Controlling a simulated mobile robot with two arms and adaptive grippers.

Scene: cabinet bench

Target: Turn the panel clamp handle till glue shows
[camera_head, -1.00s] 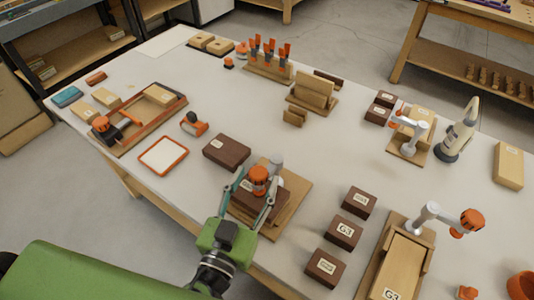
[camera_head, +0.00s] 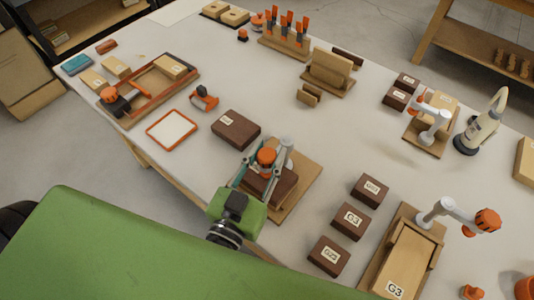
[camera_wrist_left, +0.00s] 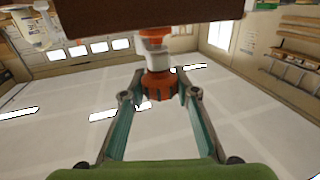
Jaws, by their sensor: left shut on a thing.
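The orange ribbed handle (camera_head: 266,157) of a grey clamp stands over a dark brown block (camera_head: 283,187) on a wooden base board (camera_head: 303,179). My left gripper (camera_head: 265,160) is shut on this handle, with a finger on either side. In the left wrist view the orange handle (camera_wrist_left: 160,86) sits between the teal-sided fingers, below a pale shaft (camera_wrist_left: 153,45). The gripper's body and fingers hide part of the block and board. No glue can be made out at this clamp. My right gripper is not in view.
A dark block (camera_head: 236,130) lies close behind left of the board. Several labelled dark blocks stand to its right, near another clamp with an orange knob (camera_head: 487,219). A framed clamp jig (camera_head: 146,87) and white orange-edged tray (camera_head: 171,130) lie left. Mid-bench is mostly clear.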

